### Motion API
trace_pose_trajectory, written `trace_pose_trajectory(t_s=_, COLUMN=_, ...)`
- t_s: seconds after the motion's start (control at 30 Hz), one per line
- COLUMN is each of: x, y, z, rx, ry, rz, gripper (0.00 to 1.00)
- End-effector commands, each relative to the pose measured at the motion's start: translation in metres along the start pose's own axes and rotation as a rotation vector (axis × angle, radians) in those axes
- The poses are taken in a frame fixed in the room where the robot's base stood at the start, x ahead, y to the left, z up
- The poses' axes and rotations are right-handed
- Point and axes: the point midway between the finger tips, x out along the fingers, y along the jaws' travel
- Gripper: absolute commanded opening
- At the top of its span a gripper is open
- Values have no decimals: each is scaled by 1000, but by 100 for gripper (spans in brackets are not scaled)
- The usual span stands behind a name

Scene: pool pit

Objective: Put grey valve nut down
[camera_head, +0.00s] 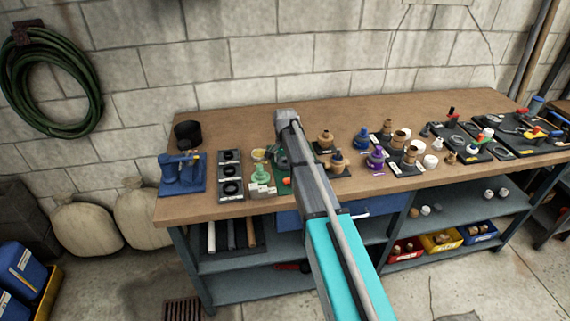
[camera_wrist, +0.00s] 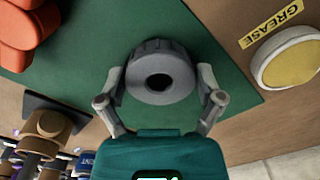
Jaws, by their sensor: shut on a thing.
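The grey valve nut (camera_wrist: 160,60), a thick ring with a dark hole and notched rim, sits between the fingers of my gripper (camera_wrist: 162,92) in the wrist view. The fingers press on it from left and right. Below it is a green mat (camera_wrist: 85,70) on the brown bench. I cannot tell whether the nut touches the mat. In the head view my arm reaches over the bench and hides the nut and most of the gripper; part of the green mat (camera_head: 283,188) shows beside the arm.
An orange part (camera_wrist: 30,35) lies at the mat's upper left and a yellow-lidded grease tin (camera_wrist: 290,62) at its right in the wrist view. A brass fitting on a dark plate (camera_wrist: 50,122) is at lower left. The back of the bench (camera_head: 370,105) is clear.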

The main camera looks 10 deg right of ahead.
Motion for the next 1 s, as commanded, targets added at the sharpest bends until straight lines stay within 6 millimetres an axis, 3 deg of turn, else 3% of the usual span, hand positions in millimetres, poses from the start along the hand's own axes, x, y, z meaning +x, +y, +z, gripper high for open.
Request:
trace_pose_trajectory(t_s=0.23, x=4, y=0, z=0, rx=0, ry=0, rz=0, gripper=32)
trace_pose_trajectory(t_s=0.27, x=4, y=0, z=0, rx=0, ry=0, rz=0, gripper=88)
trace_pose_trajectory(t_s=0.33, x=3, y=0, z=0, rx=0, ry=0, rz=0, gripper=100)
trace_pose_trajectory(t_s=1.0, x=-4, y=0, z=0, rx=0, ry=0, rz=0, gripper=100)
